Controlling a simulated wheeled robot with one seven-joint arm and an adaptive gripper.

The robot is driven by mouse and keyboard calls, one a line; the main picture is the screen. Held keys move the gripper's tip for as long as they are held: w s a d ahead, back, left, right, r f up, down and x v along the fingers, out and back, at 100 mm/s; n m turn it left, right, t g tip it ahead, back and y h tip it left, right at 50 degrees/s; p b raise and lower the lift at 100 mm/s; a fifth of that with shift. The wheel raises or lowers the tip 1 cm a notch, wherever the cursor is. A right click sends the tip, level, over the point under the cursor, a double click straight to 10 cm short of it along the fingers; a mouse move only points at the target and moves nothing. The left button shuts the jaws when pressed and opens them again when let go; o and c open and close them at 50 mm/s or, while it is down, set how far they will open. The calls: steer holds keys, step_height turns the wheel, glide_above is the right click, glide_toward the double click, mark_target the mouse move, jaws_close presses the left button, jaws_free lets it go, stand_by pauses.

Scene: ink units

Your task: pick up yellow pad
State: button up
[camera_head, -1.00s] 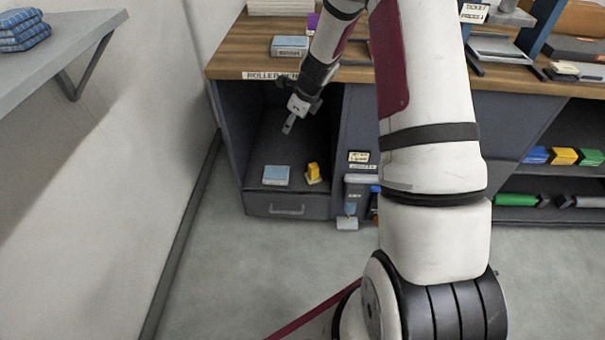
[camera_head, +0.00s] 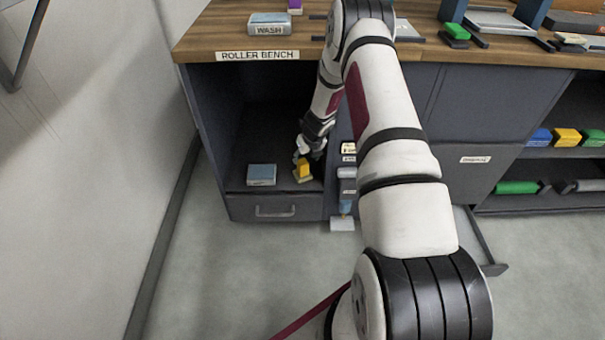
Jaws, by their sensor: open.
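The yellow pad (camera_head: 303,168) is a small upright yellow block on a flat tan base. It sits on the floor of the open bay under the bench, right of a blue-grey box. My gripper (camera_head: 303,155) is inside the bay, right at the top and back of the pad. Its jaws are open. The fingers are small here and partly merge with the pad, so I cannot tell whether they touch it or stand around it.
The blue-grey box (camera_head: 262,174) lies left of the pad. The bench top (camera_head: 225,45), labelled ROLLER BENCH, hangs over the bay. A drawer front (camera_head: 275,209) is below. A white-based stand (camera_head: 342,223) is at the right. The grey floor in front is clear.

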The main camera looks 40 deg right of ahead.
mark_target(302, 161)
steer(key=shift+b+x, duration=1)
steer(key=shift+x, duration=2.35)
steer(key=shift+c, duration=0.6)
jaws_close()
steer(key=shift+r, duration=0.15)
steer(key=shift+r+p, duration=0.4)
steer(key=shift+r, duration=0.2)
step_height(302, 161, up, 2)
steer(key=shift+r+p, duration=0.2)
steer(key=shift+p, duration=0.35)
steer(key=s+a+r+p, duration=0.1)
steer(key=s+a, duration=0.3)
steer(key=s, duration=1.1)
steer(key=shift+s+a+p, duration=0.15)
steer(key=shift+a+p, duration=0.1)
steer(key=shift+p, duration=0.35)
steer(key=shift+r, duration=0.1)
